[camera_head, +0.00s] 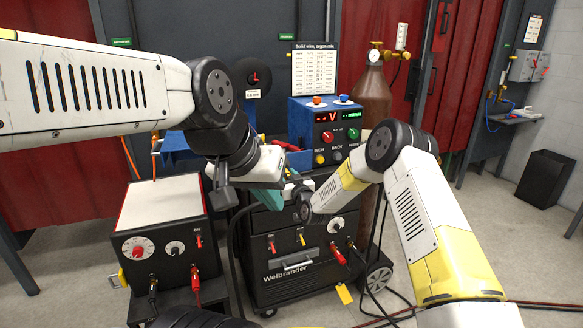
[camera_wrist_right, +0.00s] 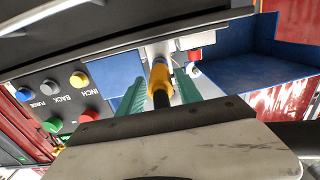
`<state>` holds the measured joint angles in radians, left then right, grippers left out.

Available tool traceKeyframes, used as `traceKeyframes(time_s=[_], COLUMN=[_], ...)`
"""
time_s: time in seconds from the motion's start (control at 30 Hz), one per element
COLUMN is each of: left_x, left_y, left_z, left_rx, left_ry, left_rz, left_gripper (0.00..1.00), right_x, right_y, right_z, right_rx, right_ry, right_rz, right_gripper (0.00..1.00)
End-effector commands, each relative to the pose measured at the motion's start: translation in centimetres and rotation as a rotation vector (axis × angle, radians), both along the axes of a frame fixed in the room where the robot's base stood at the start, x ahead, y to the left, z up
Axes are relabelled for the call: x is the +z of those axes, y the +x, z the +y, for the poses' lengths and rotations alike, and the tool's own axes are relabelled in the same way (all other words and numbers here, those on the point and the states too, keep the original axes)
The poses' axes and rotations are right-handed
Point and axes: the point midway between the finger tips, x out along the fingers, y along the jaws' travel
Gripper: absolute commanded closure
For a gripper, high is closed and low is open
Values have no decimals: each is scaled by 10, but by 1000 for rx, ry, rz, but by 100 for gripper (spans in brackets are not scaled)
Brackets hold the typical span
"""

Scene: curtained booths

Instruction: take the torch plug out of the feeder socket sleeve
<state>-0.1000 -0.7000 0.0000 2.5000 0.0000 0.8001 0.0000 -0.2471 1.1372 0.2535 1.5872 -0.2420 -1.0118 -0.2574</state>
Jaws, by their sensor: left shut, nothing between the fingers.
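The torch plug (camera_wrist_right: 160,76) is yellow with a black rear end. In the right wrist view it points into a pale sleeve (camera_wrist_right: 159,50) on the feeder's underside as pictured. My right gripper (camera_wrist_right: 160,88) has its teal fingers on either side of the plug, with a narrow gap seeming to show at each side. In the head view the right wrist hides the plug and sleeve. My left gripper (camera_head: 268,198) is shut and empty, in front of the feeder and close to the right gripper.
The feeder's control panel (camera_head: 330,132) stands above the black Welbrander welder (camera_head: 290,265). A second box with dials (camera_head: 160,235) stands at left. A brown gas cylinder (camera_head: 372,95) is behind. Cables lie on the floor. A small red-and-blue fitting (camera_wrist_right: 192,62) sits beside the sleeve.

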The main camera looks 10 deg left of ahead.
Motion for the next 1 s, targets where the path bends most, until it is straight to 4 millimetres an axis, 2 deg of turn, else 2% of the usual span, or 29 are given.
traceKeyframes(time_s=[0.03,0.13,0.2,0.6,0.67,1.0], left_x=[0,0,0,0,0,0], left_y=[0,0,0,0,0,0], left_z=[0,0,0,0,0,0], left_rx=[0,0,0,0,0,0], left_ry=[0,0,0,0,0,0], left_rz=[0,0,0,0,0,0], left_gripper=[100,100,100,100,100,100], right_x=[0,0,0,1,1,2], right_y=[0,0,0,0,0,0], right_z=[0,0,0,2,2,2], right_rx=[0,0,0,2,3,3], right_ry=[0,0,0,-42,-122,-739], right_rz=[0,0,0,-31,-85,-504], right_gripper=[71,90,100,100,100,100])
